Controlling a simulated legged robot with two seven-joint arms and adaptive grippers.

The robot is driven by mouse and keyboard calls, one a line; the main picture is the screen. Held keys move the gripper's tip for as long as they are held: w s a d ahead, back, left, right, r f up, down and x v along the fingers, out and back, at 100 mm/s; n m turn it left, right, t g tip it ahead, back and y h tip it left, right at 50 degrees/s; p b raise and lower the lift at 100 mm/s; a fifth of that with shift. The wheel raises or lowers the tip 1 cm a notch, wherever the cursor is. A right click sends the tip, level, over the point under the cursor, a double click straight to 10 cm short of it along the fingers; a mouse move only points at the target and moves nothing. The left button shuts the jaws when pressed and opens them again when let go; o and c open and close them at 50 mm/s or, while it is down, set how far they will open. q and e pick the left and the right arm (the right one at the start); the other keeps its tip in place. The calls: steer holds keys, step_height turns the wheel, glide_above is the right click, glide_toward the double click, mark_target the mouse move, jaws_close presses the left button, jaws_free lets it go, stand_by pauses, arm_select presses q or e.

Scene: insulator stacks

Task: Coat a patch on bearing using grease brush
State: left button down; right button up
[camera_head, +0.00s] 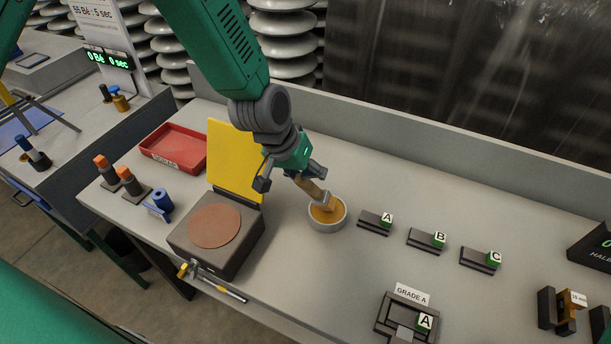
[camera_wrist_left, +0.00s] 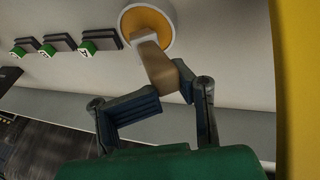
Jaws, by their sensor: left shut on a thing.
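My left gripper (camera_head: 291,178) is shut on the grease brush (camera_head: 312,189), a tan wooden brush that also shows between the fingers in the left wrist view (camera_wrist_left: 160,70). The brush points down into a round grey pot of orange-yellow grease (camera_head: 326,216); its tip is at the grease, and how deep it sits is hard to tell. A round copper-brown disc (camera_head: 214,226), probably the bearing's face, lies on a dark grey block (camera_head: 238,252) left of the pot. No grease shows on the disc. My right gripper is not in view.
A yellow upright panel (camera_head: 232,160) stands behind the block, close to my left arm. A red tray (camera_head: 174,149) and orange-topped items (camera_head: 130,181) are at left. Blocks marked A (camera_head: 376,222), B (camera_head: 428,240) and C (camera_head: 482,258) stand right of the pot.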

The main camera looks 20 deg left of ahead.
arm_select(q)
steer(key=shift+d+r+p, duration=0.25)
steer(key=shift+r+p, duration=0.5)
steer(key=shift+r, duration=0.05)
steer(key=r+p, duration=0.3)
steer(key=shift+a+r, duration=0.15)
steer(key=shift+a, duration=0.1)
step_height(320, 180, up, 2)
steer(key=shift+d+r+p, duration=0.1)
steer(key=shift+p, duration=0.95)
